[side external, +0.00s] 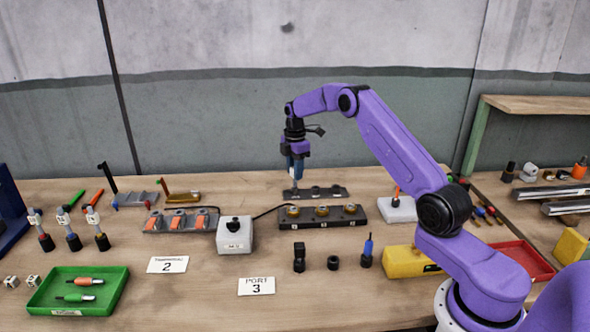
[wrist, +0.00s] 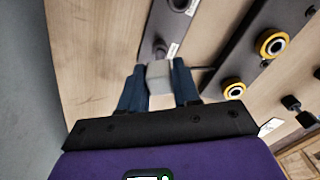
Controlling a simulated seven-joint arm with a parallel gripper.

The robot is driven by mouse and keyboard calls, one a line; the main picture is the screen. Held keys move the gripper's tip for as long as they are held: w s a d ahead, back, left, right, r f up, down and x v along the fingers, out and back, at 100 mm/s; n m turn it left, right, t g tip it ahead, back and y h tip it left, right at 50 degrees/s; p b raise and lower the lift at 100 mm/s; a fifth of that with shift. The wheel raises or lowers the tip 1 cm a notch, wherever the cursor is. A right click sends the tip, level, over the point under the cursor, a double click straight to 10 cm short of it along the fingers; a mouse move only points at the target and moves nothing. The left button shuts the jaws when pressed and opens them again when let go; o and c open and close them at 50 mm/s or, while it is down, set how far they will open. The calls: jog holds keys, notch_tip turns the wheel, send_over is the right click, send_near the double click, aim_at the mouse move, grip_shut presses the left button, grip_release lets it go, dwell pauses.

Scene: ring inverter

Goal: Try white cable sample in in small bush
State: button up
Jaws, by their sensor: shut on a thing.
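My gripper (side external: 296,172) points down over the left end of a low dark rail (side external: 333,191) with several raised round sockets. In the wrist view my gripper (wrist: 159,82) is shut on a pale grey-white block (wrist: 159,71), which looks like the white cable sample. In that view the block's far end is close to a socket of the rail (wrist: 160,35), which carries small white labels. I cannot tell whether the sample touches or enters the socket. Which socket is the small bush cannot be read. The sample's lower end is hard to make out in the side view.
In front of the rail is a dark block with yellow-ringed ports (side external: 321,214), joined by a black cable to a grey box (side external: 235,234). Small black parts (side external: 299,257) stand nearer the front. A green tray (side external: 78,290) is front left, a red tray (side external: 520,262) right.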

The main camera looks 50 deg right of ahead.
jog(key=shift+f, duration=0.5)
dwell(1.2)
jog(key=shift+r, duration=0.1)
jog(key=shift+r, duration=2.6)
